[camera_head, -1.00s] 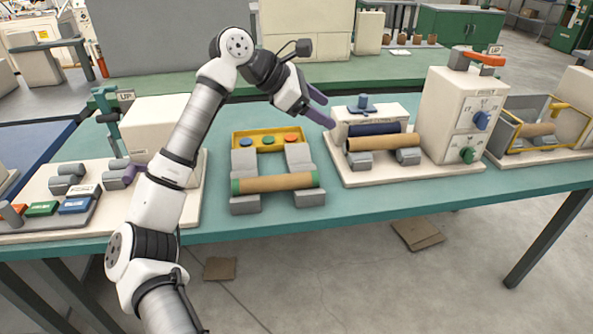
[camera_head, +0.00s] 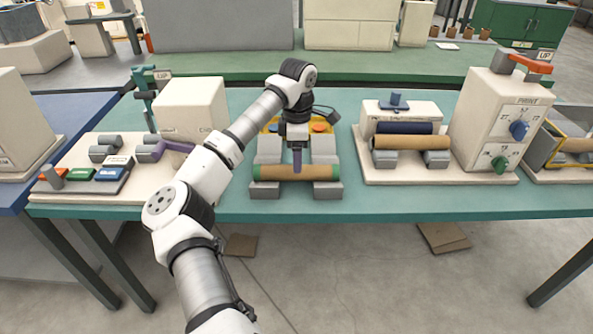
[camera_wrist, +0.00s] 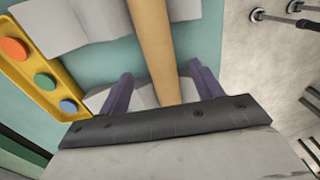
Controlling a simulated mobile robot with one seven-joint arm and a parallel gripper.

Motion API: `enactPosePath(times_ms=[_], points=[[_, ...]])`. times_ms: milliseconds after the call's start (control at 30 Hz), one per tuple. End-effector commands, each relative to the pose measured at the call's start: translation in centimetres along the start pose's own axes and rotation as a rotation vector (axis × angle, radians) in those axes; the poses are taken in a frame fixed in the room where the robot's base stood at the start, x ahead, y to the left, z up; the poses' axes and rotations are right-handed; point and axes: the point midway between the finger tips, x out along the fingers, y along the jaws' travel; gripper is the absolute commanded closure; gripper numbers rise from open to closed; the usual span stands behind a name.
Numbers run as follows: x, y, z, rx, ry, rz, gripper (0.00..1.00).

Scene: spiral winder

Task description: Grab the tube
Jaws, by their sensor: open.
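A brown cardboard tube (camera_head: 272,173) with a green band at its left end lies across two grey cradles on the green-topped bench. My gripper (camera_head: 297,165) points down over the middle of the tube. In the wrist view the tube (camera_wrist: 152,45) runs between the two purple fingers of my gripper (camera_wrist: 160,82), with a gap on each side. The jaws are open. How far the fingers reach down beside the tube is hard to tell.
A yellow panel (camera_wrist: 45,65) with green, orange and blue buttons stands behind the cradles, partly hidden by my arm in the head view. A white machine (camera_head: 190,108) stands to the left.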

Motion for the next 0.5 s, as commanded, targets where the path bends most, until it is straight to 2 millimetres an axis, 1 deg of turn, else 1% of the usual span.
enactPosePath(times_ms=[167, 400, 500], points=[[1.0, 0.0, 0.0, 0.0, -0.002, -0.001, 0.35], [4.2, -0.1, 0.2, 0.001, -0.004, -0.002, 0.35], [5.2, -0.1, 0.2, 0.001, -0.003, -0.001, 0.35]])
